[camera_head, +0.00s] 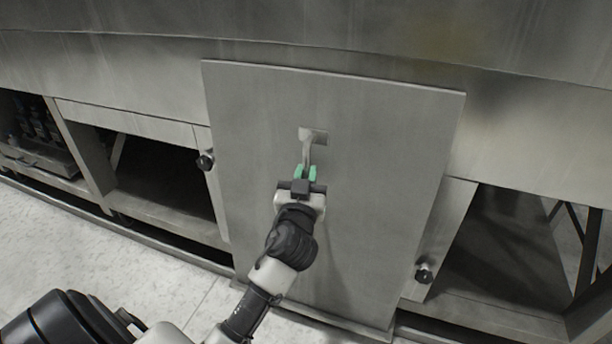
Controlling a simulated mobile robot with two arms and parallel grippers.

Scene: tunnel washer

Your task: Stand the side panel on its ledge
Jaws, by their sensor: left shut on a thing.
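The side panel (385,170) is a large grey metal sheet, nearly upright against the front of the washer, slightly tilted in the picture. A small metal handle (314,137) sticks out from its upper middle. My left gripper (306,172), with green fingertips, is shut on the handle's lower end in front of the panel. The panel's bottom edge is low in the view, close to a ledge (345,322) along the base; I cannot tell whether it rests on it. My right gripper is not in view.
Dark knobs stand on the frame left (206,160) and right (424,273) of the panel. Open bays (160,185) flank it, the right one (515,245) showing diagonal struts. The washer's curved body (300,35) runs above. Pale floor (70,240) is clear at lower left.

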